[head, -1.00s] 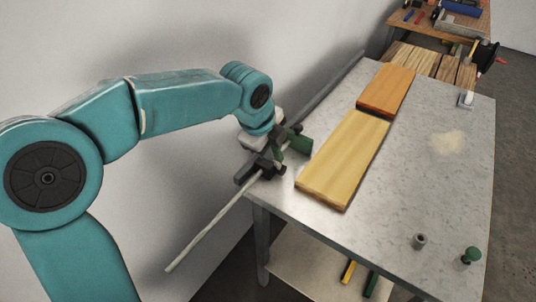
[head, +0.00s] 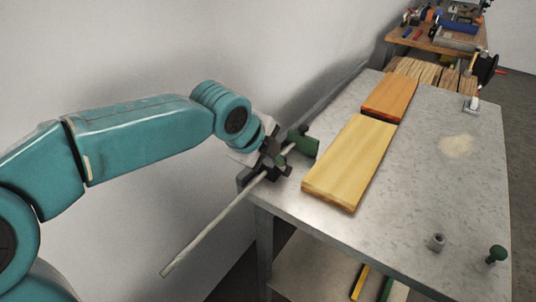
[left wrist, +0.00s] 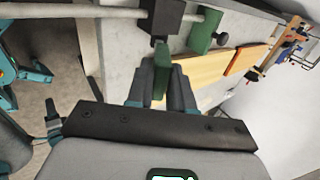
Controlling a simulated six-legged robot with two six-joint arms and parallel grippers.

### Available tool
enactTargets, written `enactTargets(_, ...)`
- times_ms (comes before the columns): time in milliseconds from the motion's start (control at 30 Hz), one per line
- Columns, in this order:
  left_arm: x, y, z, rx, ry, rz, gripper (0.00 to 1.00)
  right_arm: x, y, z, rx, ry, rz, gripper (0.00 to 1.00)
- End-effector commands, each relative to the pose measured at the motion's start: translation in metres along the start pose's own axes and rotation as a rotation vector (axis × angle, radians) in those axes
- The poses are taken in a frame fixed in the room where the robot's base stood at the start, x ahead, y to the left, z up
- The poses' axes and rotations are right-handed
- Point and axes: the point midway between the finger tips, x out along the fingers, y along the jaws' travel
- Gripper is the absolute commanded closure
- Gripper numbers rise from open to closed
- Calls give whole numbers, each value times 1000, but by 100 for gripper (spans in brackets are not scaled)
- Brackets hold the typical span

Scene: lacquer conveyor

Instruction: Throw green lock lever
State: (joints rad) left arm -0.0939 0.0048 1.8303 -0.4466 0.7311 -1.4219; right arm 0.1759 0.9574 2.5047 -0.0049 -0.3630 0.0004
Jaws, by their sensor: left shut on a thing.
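The green lock lever (left wrist: 161,76) stands between the fingers of my left gripper (left wrist: 160,88) in the left wrist view. The gripper is shut on it. A dark clamp block (left wrist: 161,16) sits just beyond the lever, on a pale rod (left wrist: 110,12). In the head view my left gripper (head: 268,152) is at the near left corner of the table and mostly hides the lever. The rod (head: 212,225) sticks out past the corner toward the lower left. A green block (head: 303,143) stands beside the gripper on the table edge. My right gripper is out of view.
On the grey metal table (head: 405,205) lie a yellow board (head: 350,163) and an orange board (head: 390,97), end to end. A grey cylinder (head: 437,242) and a green knob (head: 496,254) stand at the near right. A wall runs along the left.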

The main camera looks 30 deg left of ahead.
Motion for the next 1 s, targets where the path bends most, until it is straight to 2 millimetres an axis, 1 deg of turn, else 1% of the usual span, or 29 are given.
enactTargets(33, 1, 2, -1, 0, 1, 6, 100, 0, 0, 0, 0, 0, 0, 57)
enactTargets(67, 1, 2, -1, 0, 1, 6, 75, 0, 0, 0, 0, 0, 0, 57)
enactTargets(100, 1, 2, 0, 0, 1, 6, 62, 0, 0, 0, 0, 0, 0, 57)
enactTargets(133, 0, 2, 0, 0, 1, 6, 57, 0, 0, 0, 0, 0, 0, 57)
enactTargets(433, -2, 3, -1, 0, 1, 4, 57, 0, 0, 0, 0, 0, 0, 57)
enactTargets(567, -16, 1, -1, 0, 0, 0, 57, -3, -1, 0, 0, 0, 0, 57)
enactTargets(667, -38, 1, 0, -1, 0, -2, 57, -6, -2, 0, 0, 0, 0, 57)
enactTargets(900, -104, 0, -1, -1, 2, -2, 57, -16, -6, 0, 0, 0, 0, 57)
enactTargets(1000, -126, 0, -1, 0, 2, 0, 57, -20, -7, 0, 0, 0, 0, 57)
